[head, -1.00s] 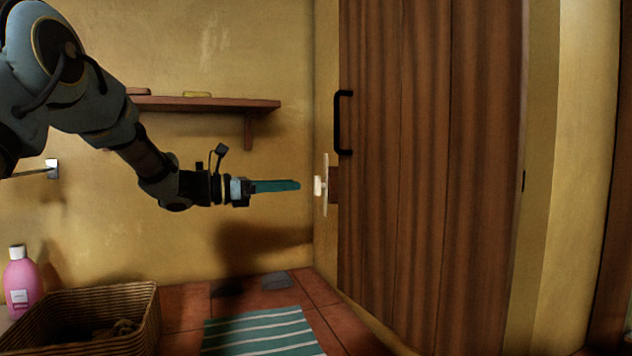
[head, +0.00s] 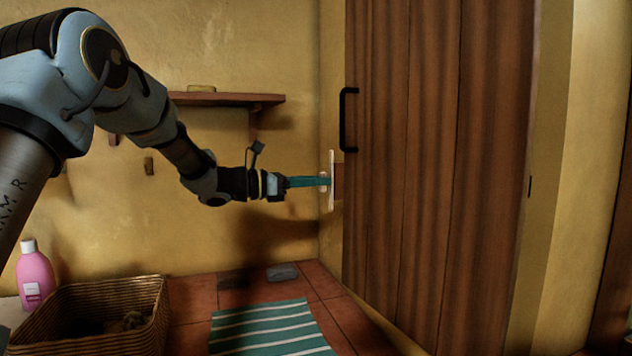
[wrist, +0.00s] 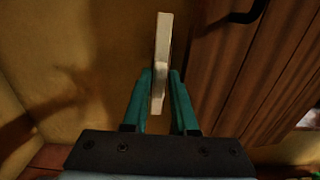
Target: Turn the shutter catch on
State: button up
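The shutter catch is a pale upright plate (head: 332,165) with a small light knob (head: 324,181), on the wall at the left edge of the brown plank shutter. In the wrist view the catch plate (wrist: 163,38) stands on edge straight ahead, with its knob (wrist: 159,80) below the plate's top. My gripper (head: 327,181) has teal fingers and is level, its tips at the knob. In the wrist view my gripper (wrist: 161,76) is open, one finger on each side of the knob. Whether either finger touches the knob is not clear.
The plank shutter (head: 430,180) with a black handle (head: 344,120) fills the right. A wooden shelf (head: 225,99) is on the wall behind my arm. Below are a wicker basket (head: 158,315), a pink bottle (head: 34,278) and a striped mat (head: 268,328).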

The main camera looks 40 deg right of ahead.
grip_shut()
dwell(1.0)
